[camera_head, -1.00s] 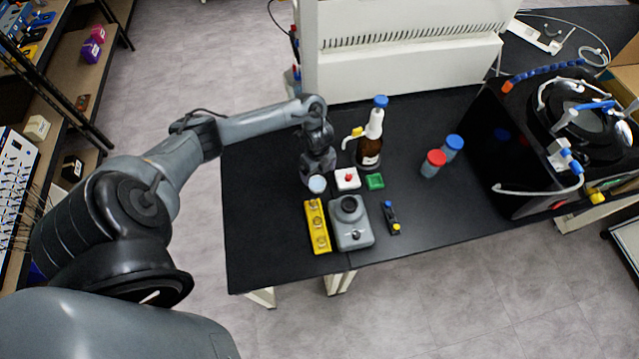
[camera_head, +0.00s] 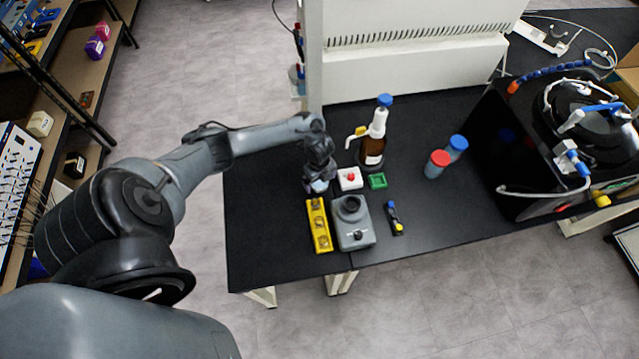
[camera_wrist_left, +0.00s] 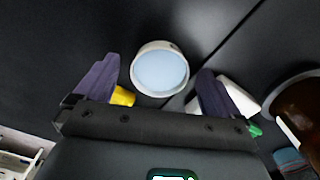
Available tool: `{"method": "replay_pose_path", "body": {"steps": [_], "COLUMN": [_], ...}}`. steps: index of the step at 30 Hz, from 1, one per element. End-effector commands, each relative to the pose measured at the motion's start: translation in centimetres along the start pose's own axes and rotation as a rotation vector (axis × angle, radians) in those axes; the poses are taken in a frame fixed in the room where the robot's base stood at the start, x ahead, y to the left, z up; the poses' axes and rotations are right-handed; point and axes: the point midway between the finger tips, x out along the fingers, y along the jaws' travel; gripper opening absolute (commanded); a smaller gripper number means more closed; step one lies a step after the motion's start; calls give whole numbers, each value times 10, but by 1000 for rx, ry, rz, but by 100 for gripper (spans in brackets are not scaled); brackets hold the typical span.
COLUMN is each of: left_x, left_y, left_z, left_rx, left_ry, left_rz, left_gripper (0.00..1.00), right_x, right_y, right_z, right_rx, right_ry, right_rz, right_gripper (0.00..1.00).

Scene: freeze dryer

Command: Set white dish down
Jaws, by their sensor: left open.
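The white dish (camera_head: 319,186) is a small round dish near the left part of the black table, partly covered by my gripper in the head view. In the left wrist view the dish (camera_wrist_left: 160,70) shows a pale blue inside and a white rim, on the black surface beside a seam. My left gripper (camera_head: 317,183) is low over it and points down. In the left wrist view its two dark fingers (camera_wrist_left: 155,84) are spread apart, with the dish between and just beyond them. A gap shows on both sides. My right gripper is not in view.
A yellow rack (camera_head: 318,225) and a grey device (camera_head: 353,222) stand in front of the dish. A white box with a red top (camera_head: 350,179), a green tray (camera_head: 377,181) and a brown bottle (camera_head: 372,150) stand to the right. The table's left front is clear.

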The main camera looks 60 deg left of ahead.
Motion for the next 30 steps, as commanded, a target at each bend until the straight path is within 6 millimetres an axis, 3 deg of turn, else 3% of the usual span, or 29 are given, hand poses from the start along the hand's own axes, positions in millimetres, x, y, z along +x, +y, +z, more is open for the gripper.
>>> {"method": "replay_pose_path", "body": {"steps": [2, 12, 15, 23, 30], "left_x": [0, 0, -1, -4, -33], "left_y": [0, 0, 0, 0, -1], "left_z": [0, 0, 0, 0, 1], "left_rx": [0, 0, 0, 1, 2], "left_ry": [0, 0, 0, 0, -1], "left_rz": [0, 0, 0, -1, -3], "left_gripper": [95, 43, 32, 32, 32], "right_x": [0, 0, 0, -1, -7], "right_y": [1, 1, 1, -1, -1], "right_z": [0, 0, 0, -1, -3], "right_rx": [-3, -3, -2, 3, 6], "right_ry": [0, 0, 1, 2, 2], "right_rz": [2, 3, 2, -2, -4], "right_gripper": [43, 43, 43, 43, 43]}}
